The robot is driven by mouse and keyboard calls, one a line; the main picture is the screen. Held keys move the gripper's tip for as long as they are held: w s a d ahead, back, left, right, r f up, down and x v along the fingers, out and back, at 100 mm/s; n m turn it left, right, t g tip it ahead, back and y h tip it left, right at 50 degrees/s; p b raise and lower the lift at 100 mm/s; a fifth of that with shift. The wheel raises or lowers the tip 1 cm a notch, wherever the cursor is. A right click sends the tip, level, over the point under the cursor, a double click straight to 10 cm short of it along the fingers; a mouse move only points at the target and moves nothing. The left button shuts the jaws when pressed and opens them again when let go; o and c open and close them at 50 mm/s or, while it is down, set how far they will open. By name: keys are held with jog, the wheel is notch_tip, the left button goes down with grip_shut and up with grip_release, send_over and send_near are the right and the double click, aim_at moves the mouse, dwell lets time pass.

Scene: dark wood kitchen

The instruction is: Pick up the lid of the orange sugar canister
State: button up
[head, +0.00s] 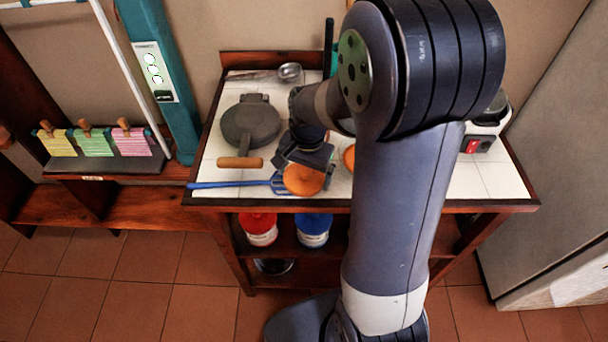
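An orange round lid-like disc (304,180) shows at the front edge of the white-tiled worktop, with no canister body visible under it. My gripper (304,160) is right at its back edge, with dark finger parts close to the disc. The view does not show whether the fingers are closed on it or only beside it. A second orange piece (349,157) shows just to the right, mostly hidden behind my arm, so I cannot tell whether it is the sugar canister.
A blue slotted spatula (230,184) lies left of the disc. A round dark iron pan (250,124) with a wooden handle and a metal ladle (289,71) lie behind. A red canister (259,229) and a blue canister (313,230) stand on the shelf below. My arm covers the worktop's middle.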

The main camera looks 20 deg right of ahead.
jog(key=c, duration=0.6)
jog(key=shift+o, duration=0.2)
jog(key=shift+r, duration=0.15)
